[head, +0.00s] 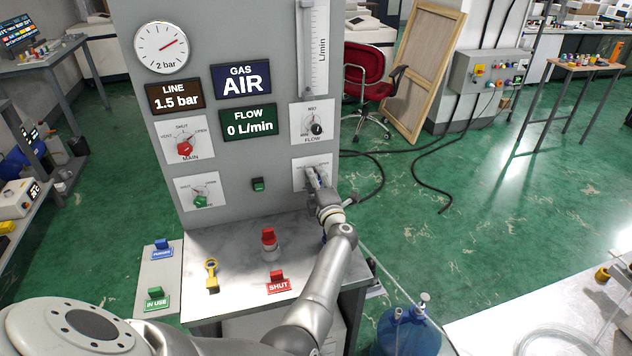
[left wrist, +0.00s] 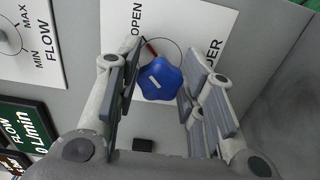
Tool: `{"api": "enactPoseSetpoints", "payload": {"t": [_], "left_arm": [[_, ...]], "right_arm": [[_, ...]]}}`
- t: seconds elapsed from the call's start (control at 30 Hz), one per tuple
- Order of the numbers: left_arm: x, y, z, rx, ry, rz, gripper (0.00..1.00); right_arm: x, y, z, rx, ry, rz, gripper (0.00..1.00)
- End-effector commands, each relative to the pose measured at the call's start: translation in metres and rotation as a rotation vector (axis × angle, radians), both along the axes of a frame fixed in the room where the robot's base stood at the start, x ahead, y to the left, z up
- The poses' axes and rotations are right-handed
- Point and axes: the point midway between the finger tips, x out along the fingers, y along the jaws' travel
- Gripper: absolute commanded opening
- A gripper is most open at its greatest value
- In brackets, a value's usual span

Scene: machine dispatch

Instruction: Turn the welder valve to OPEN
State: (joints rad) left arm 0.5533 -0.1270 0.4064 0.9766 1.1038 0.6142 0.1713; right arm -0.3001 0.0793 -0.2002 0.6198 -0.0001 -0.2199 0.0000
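The welder valve is a blue lobed knob (left wrist: 160,78) on a white plate, with a white mark on its face and a small red pointer beside it. The plate carries the word OPEN and the end of the name, "DER"; the rest is hidden. My left gripper (head: 317,180) is at this plate (head: 299,174), low on the right of the grey panel, and largely hides it in the head view. In the left wrist view its two fingers stand open on either side of the knob, with gaps visible. My right gripper is not in view.
The panel also has a red MAIN knob (head: 185,149), a green knob (head: 200,201) and a FLOW knob (head: 316,129). The FLOW sign (head: 249,122) reads 0 L/min. Below, the metal bench (head: 225,245) holds a red-topped item (head: 269,242), a yellow tag (head: 211,274) and a SHUT sign (head: 279,284).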

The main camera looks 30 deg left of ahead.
Motion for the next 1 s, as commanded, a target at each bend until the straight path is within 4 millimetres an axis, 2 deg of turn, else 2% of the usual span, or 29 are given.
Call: {"api": "enactPoseSetpoints", "payload": {"t": [0.07, 0.47, 0.67, 1.0], "left_arm": [[0.0, 0.0, 0.0, 0.0, 0.0, 0.0, 0.51], [0.0, 0.0, -0.002, -0.023, -0.029, 0.0, 0.51], [0.0, 0.0, -0.006, -0.177, -0.214, -0.001, 0.51], [0.0, 0.0, -0.008, -0.561, -0.664, -0.002, 0.51]], "right_arm": [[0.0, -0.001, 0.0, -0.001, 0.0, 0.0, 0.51], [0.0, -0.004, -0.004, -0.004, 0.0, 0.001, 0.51], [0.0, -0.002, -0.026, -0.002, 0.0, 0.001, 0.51], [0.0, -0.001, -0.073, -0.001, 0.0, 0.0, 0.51]]}}
